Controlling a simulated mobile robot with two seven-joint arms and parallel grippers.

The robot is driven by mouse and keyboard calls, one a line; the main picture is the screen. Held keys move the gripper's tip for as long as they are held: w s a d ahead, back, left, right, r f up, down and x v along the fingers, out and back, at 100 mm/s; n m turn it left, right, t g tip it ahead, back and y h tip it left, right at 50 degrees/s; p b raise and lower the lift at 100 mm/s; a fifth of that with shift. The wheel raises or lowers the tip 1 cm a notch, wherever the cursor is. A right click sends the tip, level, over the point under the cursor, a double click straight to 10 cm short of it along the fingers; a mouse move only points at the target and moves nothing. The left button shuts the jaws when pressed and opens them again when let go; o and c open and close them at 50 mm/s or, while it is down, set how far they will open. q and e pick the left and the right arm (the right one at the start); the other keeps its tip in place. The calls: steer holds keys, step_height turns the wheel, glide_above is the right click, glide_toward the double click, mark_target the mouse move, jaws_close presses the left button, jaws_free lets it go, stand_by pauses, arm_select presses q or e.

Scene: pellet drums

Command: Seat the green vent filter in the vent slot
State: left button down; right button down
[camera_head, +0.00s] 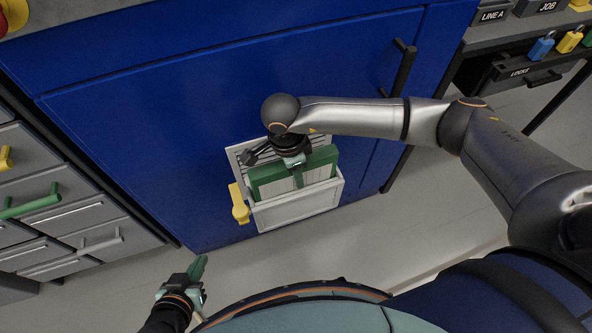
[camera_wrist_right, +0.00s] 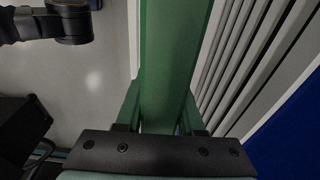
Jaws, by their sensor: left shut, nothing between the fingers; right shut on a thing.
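My right gripper (camera_head: 298,176) is shut on the filter's upper edge from above. In the right wrist view, the filter (camera_wrist_right: 168,60) runs between the fingers (camera_wrist_right: 160,115), beside the white louvres. My left gripper (camera_head: 199,266) is shut and empty, low at the left, apart from the cabinet.
A yellow latch (camera_head: 238,204) is on the slot's left side. The blue cabinet (camera_head: 170,110) has a dark handle (camera_head: 404,68). Grey drawers (camera_head: 70,222) with a green handle stand at left. A bench with padlocks (camera_head: 541,47) is at upper right. Floor between is clear.

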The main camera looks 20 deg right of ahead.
arm_select(q)
steer(key=shift+f, duration=0.25)
arm_select(e)
steer(key=shift+f, duration=0.25)
steer(key=shift+f+b, duration=0.25)
steer(key=shift+b, duration=0.15)
arm_select(q)
steer(key=shift+s+a+f, duration=0.2)
steer(key=shift+f, duration=0.05)
arm_select(e)
steer(key=shift+c, duration=2.2)
jaws_free()
steer(key=r, duration=0.3)
steer(key=a+r, duration=0.1)
steer(key=r, duration=0.3)
steer(key=r+p, duration=0.1)
steer(key=r, duration=0.3)
steer(key=shift+a+r, duration=0.1)
steer(key=shift+a, duration=0.1)
arm_select(q)
steer(key=shift+d+r, duration=0.1)
steer(key=shift+r, duration=0.2)
arm_select(e)
steer(key=shift+a+r, duration=0.1)
steer(key=shift+r, duration=0.6)
arm_select(q)
steer(key=shift+r, duration=0.15)
